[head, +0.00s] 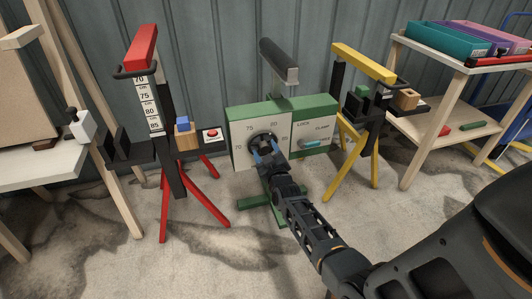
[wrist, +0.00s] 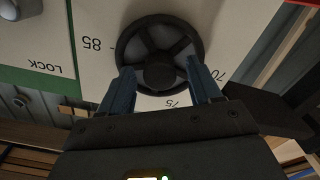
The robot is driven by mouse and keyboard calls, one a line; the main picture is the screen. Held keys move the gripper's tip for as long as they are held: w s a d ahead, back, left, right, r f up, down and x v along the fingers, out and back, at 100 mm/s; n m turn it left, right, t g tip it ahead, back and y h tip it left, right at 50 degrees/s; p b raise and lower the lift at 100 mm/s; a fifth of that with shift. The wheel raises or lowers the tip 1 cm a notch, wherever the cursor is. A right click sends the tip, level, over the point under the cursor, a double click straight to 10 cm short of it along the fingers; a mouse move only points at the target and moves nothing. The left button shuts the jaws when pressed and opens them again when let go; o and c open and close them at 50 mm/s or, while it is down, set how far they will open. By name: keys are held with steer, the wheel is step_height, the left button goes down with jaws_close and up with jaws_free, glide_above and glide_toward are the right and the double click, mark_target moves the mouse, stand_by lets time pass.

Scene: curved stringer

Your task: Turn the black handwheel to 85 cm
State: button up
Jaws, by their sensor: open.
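The black handwheel (head: 263,137) sits on the white dial panel (head: 243,151) of a green-framed box. The numbers 70, 75, 80 and 85 are printed around it. In the wrist view the handwheel (wrist: 158,68) shows upside down with its spokes and hub, 85 at its left and 70 at its right. A small mark sits near the 85; I cannot tell which number the wheel is set to. My gripper (head: 265,148) is open at the wheel. In the wrist view its blue fingers (wrist: 160,68) stand either side of the hub, overlapping the rim; contact is unclear.
A LOCK/CLAMP panel (head: 318,130) with a pale blue lever (head: 310,143) is right of the dial. A red stand (head: 192,190) with a cm scale (head: 148,103) is left, a yellow stand (head: 360,140) right. A red button box (head: 212,134) sits close left of the dial.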

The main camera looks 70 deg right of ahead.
steer(key=c, duration=1)
steer(key=shift+c, duration=0.2)
steer(key=shift+m, duration=0.3)
steer(key=m+b, duration=0.2)
steer(key=m, duration=0.3)
steer(key=shift+f, duration=0.1)
steer(key=m+b, duration=0.2)
steer(key=m, duration=0.4)
steer(key=shift+m+b, duration=0.3)
steer(key=o, duration=1)
